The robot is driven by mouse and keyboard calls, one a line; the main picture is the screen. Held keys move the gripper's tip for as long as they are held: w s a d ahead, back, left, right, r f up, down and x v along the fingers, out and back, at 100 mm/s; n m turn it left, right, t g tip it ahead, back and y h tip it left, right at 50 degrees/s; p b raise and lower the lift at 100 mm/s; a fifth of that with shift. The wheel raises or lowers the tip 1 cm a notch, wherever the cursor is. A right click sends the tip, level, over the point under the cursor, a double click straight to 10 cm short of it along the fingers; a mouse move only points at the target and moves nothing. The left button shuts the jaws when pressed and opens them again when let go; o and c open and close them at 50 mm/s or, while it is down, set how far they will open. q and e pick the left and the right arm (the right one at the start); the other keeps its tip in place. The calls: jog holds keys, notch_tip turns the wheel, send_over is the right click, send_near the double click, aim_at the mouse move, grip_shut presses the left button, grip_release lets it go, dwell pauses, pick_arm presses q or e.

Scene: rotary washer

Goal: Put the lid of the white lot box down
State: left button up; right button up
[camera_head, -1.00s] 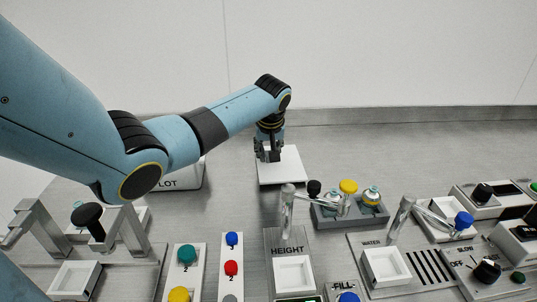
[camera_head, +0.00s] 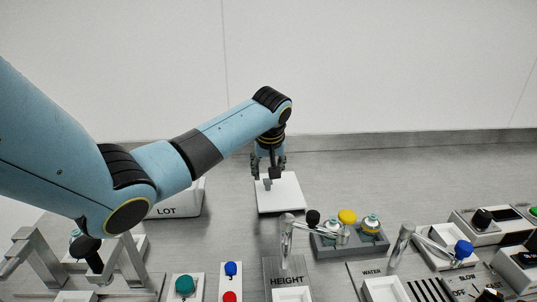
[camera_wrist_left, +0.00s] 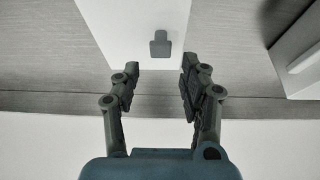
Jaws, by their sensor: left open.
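The white lid (camera_head: 291,194) lies flat on the grey bench in the head view, with a small grey knob (camera_head: 267,184) standing on it. In the left wrist view the white lid (camera_wrist_left: 134,25) and its knob (camera_wrist_left: 160,46) show just beyond the fingertips. My left gripper (camera_head: 268,172) is open, its fingers apart and clear of the knob, with nothing between them. The white lot box (camera_head: 180,206), marked LOT, stands to the left, partly behind my left arm. My right gripper is not in view.
A HEIGHT station (camera_head: 287,270) with a metal post is in front. Bench behind the lid is free up to the wall.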

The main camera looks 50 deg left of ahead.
pick_arm(q)
jog(key=v, duration=0.7)
jog(key=shift+r, duration=0.25)
jog(key=shift+d, duration=0.1)
